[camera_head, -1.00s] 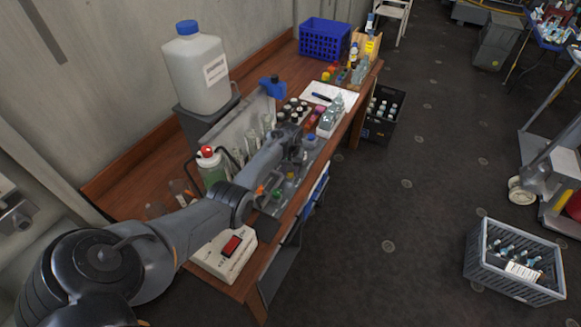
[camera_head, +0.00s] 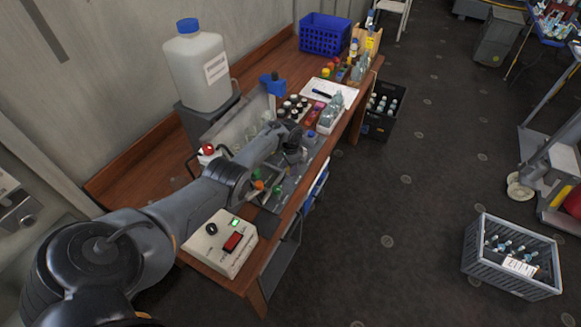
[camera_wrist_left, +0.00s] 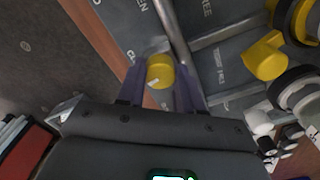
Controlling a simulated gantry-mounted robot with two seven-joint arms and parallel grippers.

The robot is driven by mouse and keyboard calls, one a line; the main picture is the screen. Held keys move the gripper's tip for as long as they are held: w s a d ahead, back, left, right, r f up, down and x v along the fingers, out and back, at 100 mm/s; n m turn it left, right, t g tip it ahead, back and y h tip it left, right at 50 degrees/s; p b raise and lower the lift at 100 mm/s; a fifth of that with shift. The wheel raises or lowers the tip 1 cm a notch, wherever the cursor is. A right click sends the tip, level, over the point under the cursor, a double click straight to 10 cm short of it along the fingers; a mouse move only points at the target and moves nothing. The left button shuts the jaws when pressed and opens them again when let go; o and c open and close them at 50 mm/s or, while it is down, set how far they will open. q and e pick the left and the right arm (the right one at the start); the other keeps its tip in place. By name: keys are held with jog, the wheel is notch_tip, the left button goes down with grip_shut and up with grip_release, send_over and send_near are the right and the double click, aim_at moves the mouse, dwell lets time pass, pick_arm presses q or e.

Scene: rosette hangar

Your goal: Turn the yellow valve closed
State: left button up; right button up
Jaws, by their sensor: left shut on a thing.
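In the left wrist view a yellow knob (camera_wrist_left: 160,72) sits between the two purple fingers of my left gripper (camera_wrist_left: 161,84). The fingers are shut on it, one on each side. Around it is a grey panel with white lettering, partly cut off, that seems to include OPEN and CLO. In the head view my left arm reaches over the bench and its wrist hides most of the valve area. My right gripper is not in view.
A second yellow part (camera_wrist_left: 265,57) stands beside a metal pipe in the left wrist view. On the bench (camera_head: 140,178) are a large white jug (camera_head: 197,72), a control box (camera_head: 222,243) with a red switch, a blue crate (camera_head: 324,35) and several small bottles.

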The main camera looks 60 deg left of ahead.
pick_arm(q)
jog(key=shift+m, duration=1)
jog(key=o, duration=1)
jog(key=shift+o, duration=0.2)
jog(key=shift+r, duration=0.15)
notch_tip(320, 180, up, 11)
jog(key=p, duration=0.4)
jog(key=shift+f+p, duration=0.2)
jog(key=shift+p, duration=0.2)
jog(key=shift+f, duration=0.1)
